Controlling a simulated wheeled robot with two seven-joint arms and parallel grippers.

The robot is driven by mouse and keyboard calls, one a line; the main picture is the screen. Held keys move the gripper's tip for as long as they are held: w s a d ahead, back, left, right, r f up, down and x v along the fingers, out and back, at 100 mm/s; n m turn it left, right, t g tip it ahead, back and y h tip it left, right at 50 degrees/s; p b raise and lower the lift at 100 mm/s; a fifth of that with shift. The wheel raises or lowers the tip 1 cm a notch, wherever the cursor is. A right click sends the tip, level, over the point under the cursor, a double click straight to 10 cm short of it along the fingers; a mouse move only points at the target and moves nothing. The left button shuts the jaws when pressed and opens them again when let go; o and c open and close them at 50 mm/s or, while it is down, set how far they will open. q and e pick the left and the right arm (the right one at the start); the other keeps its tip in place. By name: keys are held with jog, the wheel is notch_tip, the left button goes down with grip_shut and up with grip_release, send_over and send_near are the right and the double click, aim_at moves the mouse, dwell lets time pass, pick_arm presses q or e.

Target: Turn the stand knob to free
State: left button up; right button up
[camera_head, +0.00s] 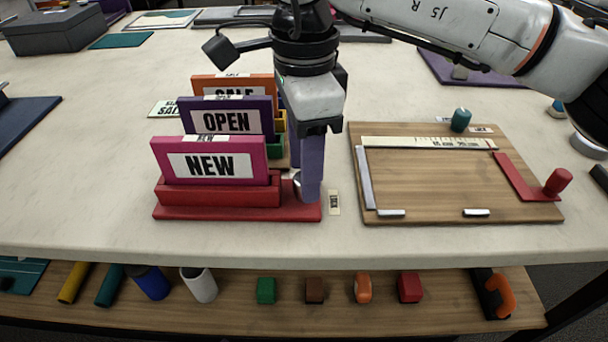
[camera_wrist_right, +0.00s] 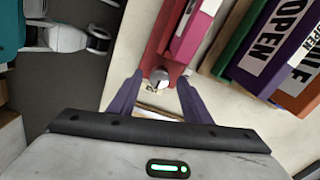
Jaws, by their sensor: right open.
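A red stand (camera_head: 235,212) holds a pink sign reading NEW (camera_head: 210,162) near the front of the table. Its small silver knob (camera_wrist_right: 159,76) sits at the stand's right end, and in the head view it is partly hidden behind my gripper. My right gripper (camera_head: 311,196) points down over that end. In the wrist view its two purple fingers (camera_wrist_right: 160,90) are open, one on each side of the knob, apart from it. The small label by the stand (camera_head: 334,202) is too small to read. My left gripper is not in view.
Purple OPEN (camera_head: 222,119) and orange SALE signs (camera_head: 233,85) stand behind the pink one. A wooden board (camera_head: 430,180) with a red lever (camera_head: 530,183) lies to the right. A lower shelf (camera_head: 240,310) holds coloured rolls and blocks. The table's front edge is close.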

jog(key=shift+f, duration=1.2)
jog(key=c, duration=1)
jog(key=shift+c, duration=0.2)
